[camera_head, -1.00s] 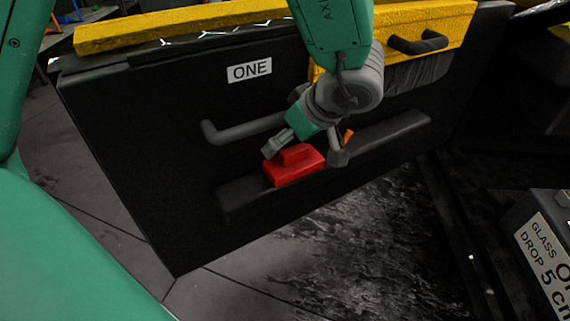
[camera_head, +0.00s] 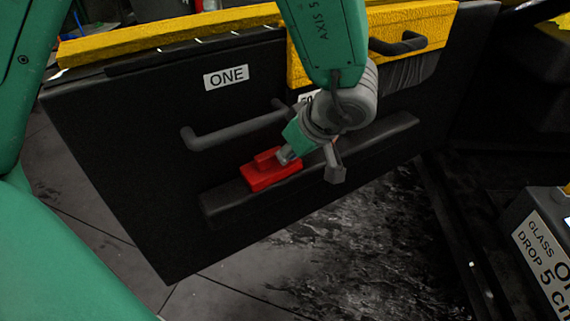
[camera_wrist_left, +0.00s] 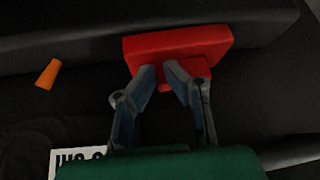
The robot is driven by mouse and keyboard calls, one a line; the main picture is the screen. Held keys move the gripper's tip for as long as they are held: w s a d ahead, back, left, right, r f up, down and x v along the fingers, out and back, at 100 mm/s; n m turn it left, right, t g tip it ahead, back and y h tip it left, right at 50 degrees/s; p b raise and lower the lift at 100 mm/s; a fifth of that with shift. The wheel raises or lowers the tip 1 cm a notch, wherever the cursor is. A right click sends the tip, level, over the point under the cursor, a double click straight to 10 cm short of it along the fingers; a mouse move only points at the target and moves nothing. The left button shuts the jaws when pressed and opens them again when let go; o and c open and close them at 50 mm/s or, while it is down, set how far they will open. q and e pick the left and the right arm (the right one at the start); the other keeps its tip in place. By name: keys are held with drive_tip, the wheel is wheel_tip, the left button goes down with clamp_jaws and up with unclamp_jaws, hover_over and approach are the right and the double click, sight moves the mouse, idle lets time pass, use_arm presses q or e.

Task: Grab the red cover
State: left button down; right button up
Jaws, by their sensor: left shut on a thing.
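The red cover (camera_head: 272,176) is a flat block with a raised grip on top. It sits on the black ledge (camera_head: 225,200) of the door panel marked ONE. It also shows in the left wrist view (camera_wrist_left: 178,43). My left gripper (camera_head: 285,157) is at the cover's raised grip. In the left wrist view its two fingers (camera_wrist_left: 163,72) are closed on either side of that grip, which they partly hide. My right gripper is in neither view.
A grey bar handle (camera_head: 225,133) is on the panel above the ledge. A yellow strip (camera_head: 170,38) runs along the top edge. A small orange piece (camera_wrist_left: 47,73) lies beside the cover. A box with a GLASS DROP label (camera_head: 540,255) stands at right.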

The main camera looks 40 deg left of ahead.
sight(280, 165)
use_arm(q)
drive_tip(key=shift+s+a, duration=0.2)
drive_tip(key=shift+s, duration=0.15)
drive_tip(key=shift+a, duration=0.1)
drive_tip(key=shift+a+f, duration=0.15)
drive_tip(key=shift+a, duration=0.45)
drive_tip(key=shift+a+f, duration=0.1)
drive_tip(key=shift+a, duration=0.2)
drive_tip(key=shift+d+r, duration=0.2)
drive_tip(key=shift+d, duration=0.35)
drive_tip(key=shift+s+d+r, duration=0.1)
drive_tip(key=shift+r, duration=0.25)
drive_tip(key=r+p, duration=0.2)
drive_tip(key=r, duration=0.1)
drive_tip(key=shift+a, duration=0.35)
drive_tip(key=s+d+p, duration=0.2)
drive_tip(key=d, duration=0.6)
drive_tip(key=s+d+p, duration=0.1)
drive_tip(key=d+p, duration=0.1)
drive_tip(key=d, duration=0.7)
drive_tip(key=shift+s+d, duration=0.3)
drive_tip(key=shift+s, duration=0.05)
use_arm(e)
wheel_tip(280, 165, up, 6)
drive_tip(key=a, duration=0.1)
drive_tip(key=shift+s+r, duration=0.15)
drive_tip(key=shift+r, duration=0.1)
use_arm(q)
drive_tip(key=shift+d+f, duration=0.1)
